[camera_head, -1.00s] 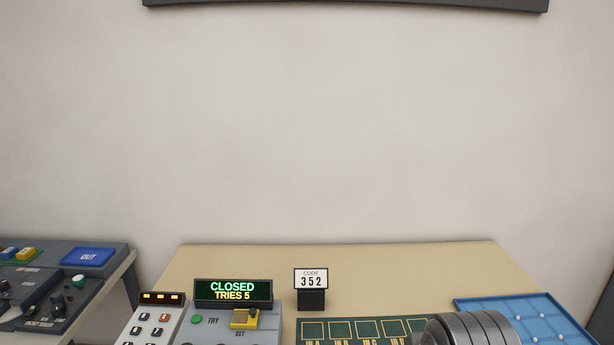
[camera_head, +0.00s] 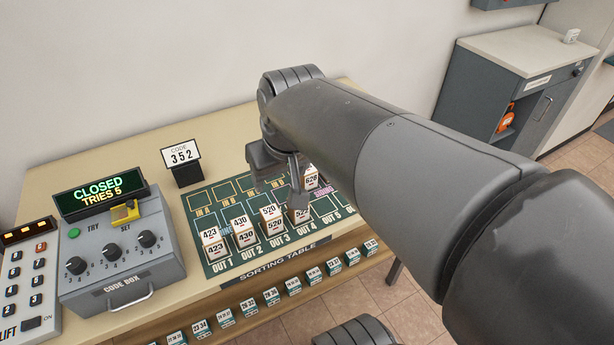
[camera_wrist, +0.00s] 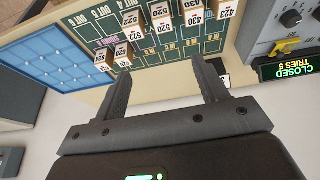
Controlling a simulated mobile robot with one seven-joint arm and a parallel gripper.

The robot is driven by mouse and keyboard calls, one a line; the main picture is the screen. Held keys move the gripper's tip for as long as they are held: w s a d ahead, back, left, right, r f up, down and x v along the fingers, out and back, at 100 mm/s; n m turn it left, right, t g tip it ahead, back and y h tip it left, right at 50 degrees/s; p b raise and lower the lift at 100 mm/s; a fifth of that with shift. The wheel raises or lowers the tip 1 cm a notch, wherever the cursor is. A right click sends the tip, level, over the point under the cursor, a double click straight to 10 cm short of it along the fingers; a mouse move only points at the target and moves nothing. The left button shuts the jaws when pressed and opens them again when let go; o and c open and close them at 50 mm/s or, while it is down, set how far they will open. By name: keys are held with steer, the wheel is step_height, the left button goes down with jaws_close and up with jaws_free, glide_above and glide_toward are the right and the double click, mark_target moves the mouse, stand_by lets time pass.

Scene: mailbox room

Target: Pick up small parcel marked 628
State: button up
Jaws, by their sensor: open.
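The small parcel marked 628 (camera_head: 311,179), brown with a white label, stands on the green mat of the sorting table (camera_head: 150,150), partly hidden by my arm in the head view. In the wrist view, two parcels, one here (camera_wrist: 123,54) and one beside it (camera_wrist: 102,61), stand apart from the front row; I cannot read surely which is 628. My gripper (camera_head: 285,188) is over the mat, left of the 628 parcel in the head view. In the wrist view its jaws (camera_wrist: 160,72) are open and empty, with the parcels beyond the fingertips.
Parcels 423 (camera_head: 213,244), 430 (camera_head: 243,231), 520 (camera_head: 272,220) and 522 (camera_head: 299,214) stand along the OUT row. A code box (camera_head: 122,262) and code sign (camera_head: 181,157) are at left. A blue tray (camera_wrist: 48,62) lies beside the mat. A grey cabinet (camera_head: 480,95) stands apart at right.

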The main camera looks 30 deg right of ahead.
steer(key=w+d+f+g, duration=0.25)
steer(key=w+d, duration=0.35)
steer(key=w, duration=0.4)
steer(key=g, duration=0.2)
glide_above(307, 171)
step_height(307, 171, down, 8)
steer(key=shift+w+f, duration=0.25)
steer(key=shift+w, duration=0.1)
steer(key=shift+f, duration=0.35)
steer(key=f, duration=1)
steer(key=shift+d, duration=0.25)
steer(key=c, duration=1.1)
